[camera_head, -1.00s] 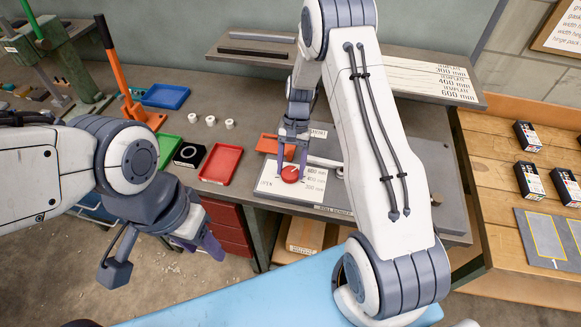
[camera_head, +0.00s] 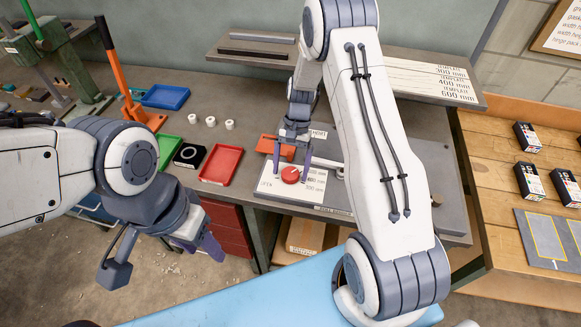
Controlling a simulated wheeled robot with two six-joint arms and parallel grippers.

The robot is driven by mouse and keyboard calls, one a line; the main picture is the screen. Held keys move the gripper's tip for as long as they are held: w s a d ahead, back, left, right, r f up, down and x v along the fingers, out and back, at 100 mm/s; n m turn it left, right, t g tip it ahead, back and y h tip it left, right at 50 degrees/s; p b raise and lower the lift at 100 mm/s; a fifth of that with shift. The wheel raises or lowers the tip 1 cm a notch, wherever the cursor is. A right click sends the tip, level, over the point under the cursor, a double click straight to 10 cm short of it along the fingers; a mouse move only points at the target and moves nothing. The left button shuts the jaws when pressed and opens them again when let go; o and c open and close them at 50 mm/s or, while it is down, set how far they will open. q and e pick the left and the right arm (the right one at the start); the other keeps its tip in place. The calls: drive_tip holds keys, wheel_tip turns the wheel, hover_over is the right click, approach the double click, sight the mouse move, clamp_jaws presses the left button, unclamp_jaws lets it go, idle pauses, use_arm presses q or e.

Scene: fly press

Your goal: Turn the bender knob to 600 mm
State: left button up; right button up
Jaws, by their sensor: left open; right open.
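The red bender knob (camera_head: 290,175) sits on a white dial plate (camera_head: 272,187) with "OPEN" at its left and mm marks at its right. The marks are too small to read surely, and I cannot tell which one the knob points at. My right gripper (camera_head: 290,172) is open, its purple fingers apart on either side of the knob, with a visible gap to it. My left gripper (camera_head: 200,250) hangs low at the left, in front of the bench and away from the knob; its fingers are partly hidden.
Small boxes (camera_head: 526,137) stand on the wooden bench at the right. A shelf (camera_head: 380,72) runs behind.

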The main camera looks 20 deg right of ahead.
drive_tip(key=shift+w+d+r, duration=0.15)
drive_tip(key=shift+w+r, duration=0.1)
drive_tip(key=shift+r, duration=0.2)
drive_tip(key=b+v, duration=0.2)
drive_tip(key=v, duration=0.7)
drive_tip(key=shift+r+b, duration=0.25)
drive_tip(key=shift+b, duration=0.1)
drive_tip(key=shift+s, duration=0.1)
drive_tip(key=s+a+r+n+t+h, duration=0.1)
drive_tip(key=s+a+r+n, duration=0.2)
drive_tip(key=s+a, duration=0.25)
drive_tip(key=s+a+r+n+h, duration=0.1)
drive_tip(key=s+a+r+n, duration=0.25)
drive_tip(key=a, duration=0.35)
drive_tip(key=s+a+n+t, duration=0.1)
drive_tip(key=s+n, duration=0.3)
drive_tip(key=s, duration=0.5)
drive_tip(key=s+a+r+n+t, duration=0.1)
drive_tip(key=s+a+n, duration=0.2)
drive_tip(key=s, duration=0.6)
drive_tip(key=shift+s+a+n+t+b, duration=0.3)
drive_tip(key=shift+n+b, duration=0.15)
drive_tip(key=shift+n, duration=0.4)
